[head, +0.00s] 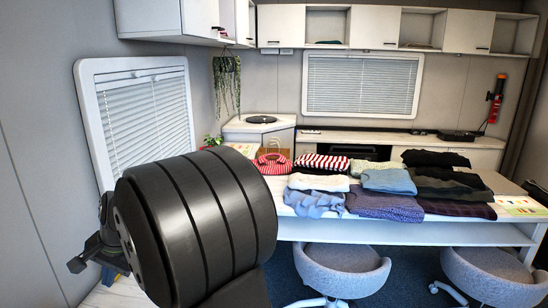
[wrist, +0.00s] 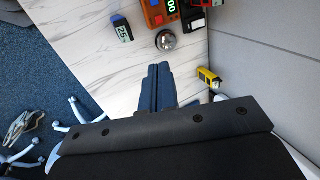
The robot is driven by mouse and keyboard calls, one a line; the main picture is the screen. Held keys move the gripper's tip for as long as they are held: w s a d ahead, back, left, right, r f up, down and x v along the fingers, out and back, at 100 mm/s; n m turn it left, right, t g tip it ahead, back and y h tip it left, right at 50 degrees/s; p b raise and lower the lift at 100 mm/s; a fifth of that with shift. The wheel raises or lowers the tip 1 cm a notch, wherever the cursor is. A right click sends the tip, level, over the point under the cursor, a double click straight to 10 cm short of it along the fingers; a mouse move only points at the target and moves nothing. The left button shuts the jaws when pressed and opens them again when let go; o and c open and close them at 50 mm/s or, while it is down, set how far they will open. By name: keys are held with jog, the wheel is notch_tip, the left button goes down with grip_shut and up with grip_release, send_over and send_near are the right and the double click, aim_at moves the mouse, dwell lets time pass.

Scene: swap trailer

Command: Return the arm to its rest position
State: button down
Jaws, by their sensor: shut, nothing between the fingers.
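My gripper (wrist: 158,68) shows in the wrist view with its two dark fingers side by side, shut and empty. It is above a white marbled tabletop (wrist: 90,35). In the head view a large black, ribbed part of my own arm fills the lower left foreground. A smaller dark part of my arm shows at its left, near the wall. The fingers cannot be made out clearly in the head view.
Near the fingers in the wrist view are a round metal item (wrist: 166,40), an orange device (wrist: 153,14), a dark blue item (wrist: 121,29) and a yellow tool (wrist: 208,77) by the wall. Folded clothes (head: 382,207) cover a table; stools (head: 342,270) stand before it.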

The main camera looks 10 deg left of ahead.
jog(key=shift+v, duration=0.75)
